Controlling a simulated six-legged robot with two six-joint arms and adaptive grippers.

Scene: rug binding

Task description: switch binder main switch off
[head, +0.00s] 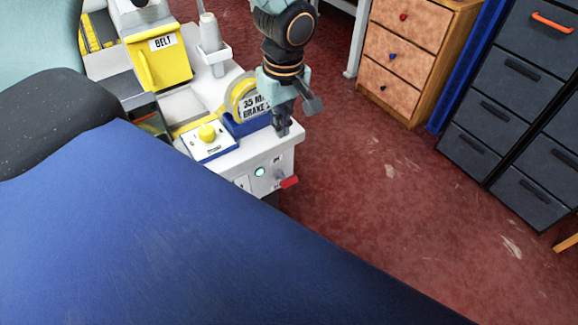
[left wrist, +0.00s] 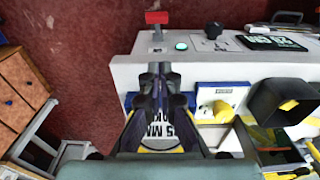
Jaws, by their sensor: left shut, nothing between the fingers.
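The binder's main switch is a lever with a red handle (head: 289,182) on the front face of the white machine (head: 291,148). The handle sticks out toward the lower right in the head view; I cannot tell its exact setting. In the left wrist view the red handle (left wrist: 157,17) stands beyond the machine's edge. A lit green lamp (head: 260,171) is beside it and also shows in the left wrist view (left wrist: 182,46). My left gripper (head: 284,130) is shut and empty, above the machine's front corner and apart from the handle. My right gripper is not in view.
A tape roll in a blue holder (head: 246,127) sits close beside my left gripper. A yellow knob on a white box (head: 207,133) is left of it. A yellow BELT cover (head: 160,62) is farther back. Drawers (head: 412,52) and dark cabinets (head: 515,85) stand right, past open red floor.

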